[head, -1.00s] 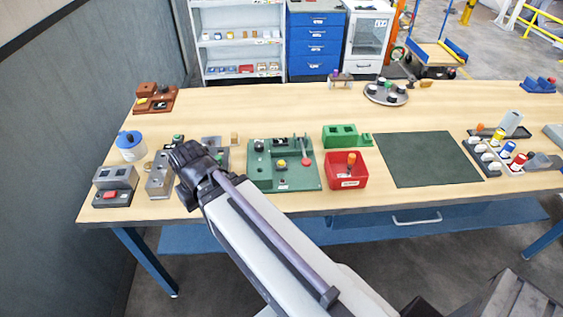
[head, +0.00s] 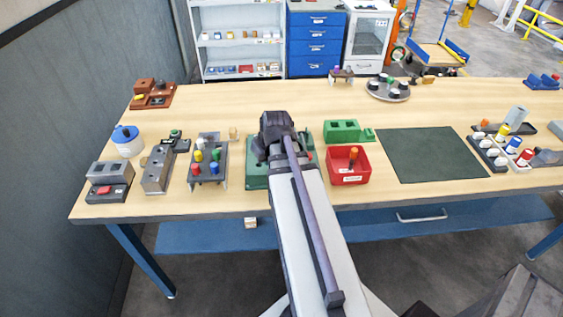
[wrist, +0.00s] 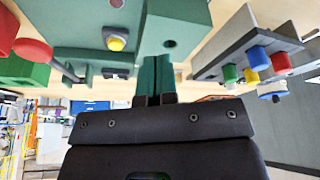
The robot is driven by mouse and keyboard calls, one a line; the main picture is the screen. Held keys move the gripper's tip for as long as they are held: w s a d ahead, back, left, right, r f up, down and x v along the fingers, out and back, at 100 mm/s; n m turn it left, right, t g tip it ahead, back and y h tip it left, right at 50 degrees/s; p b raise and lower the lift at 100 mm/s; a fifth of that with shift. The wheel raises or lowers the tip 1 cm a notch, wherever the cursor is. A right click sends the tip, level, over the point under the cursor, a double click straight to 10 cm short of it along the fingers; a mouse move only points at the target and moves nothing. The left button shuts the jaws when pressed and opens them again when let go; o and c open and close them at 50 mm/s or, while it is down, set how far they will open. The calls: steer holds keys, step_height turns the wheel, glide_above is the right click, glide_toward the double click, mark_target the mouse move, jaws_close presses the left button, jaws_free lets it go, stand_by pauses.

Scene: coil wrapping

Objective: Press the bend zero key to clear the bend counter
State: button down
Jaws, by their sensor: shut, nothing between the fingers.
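The green bending fixture (head: 256,180) is on the table, mostly hidden by my arm in the head view. In the wrist view its green base (wrist: 80,48) carries a yellow key (wrist: 116,43) in a grey mount, a red-knobbed lever (wrist: 33,51) and a green block (wrist: 178,20) with a dark hole. No lettering is readable, so I cannot tell whether the yellow key is the bend zero key. My gripper (wrist: 157,62) is shut and empty, its fingers close to the green block and beside the yellow key. I see no clear contact.
A grey stand with coloured pegs (head: 222,170) is left of the fixture. A red bin (head: 347,178) and a green block with openings (head: 342,131) are to its right. A dark green mat (head: 430,155) lies bare farther right.

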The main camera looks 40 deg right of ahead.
steer(key=w+d+r+n+t+h, duration=0.3)
steer(key=w+d+n+t, duration=0.1)
steer(key=d, duration=0.5)
steer(key=shift+w+r+n+t, duration=0.3)
steer(key=shift+w+n, duration=0.15)
steer(key=shift+n, duration=0.75)
steer(key=shift+f, duration=0.15)
step_height(320, 180, down, 9)
steer(key=b, duration=0.9)
steer(key=shift+f+b, duration=0.25)
steer(key=shift+b, duration=0.2)
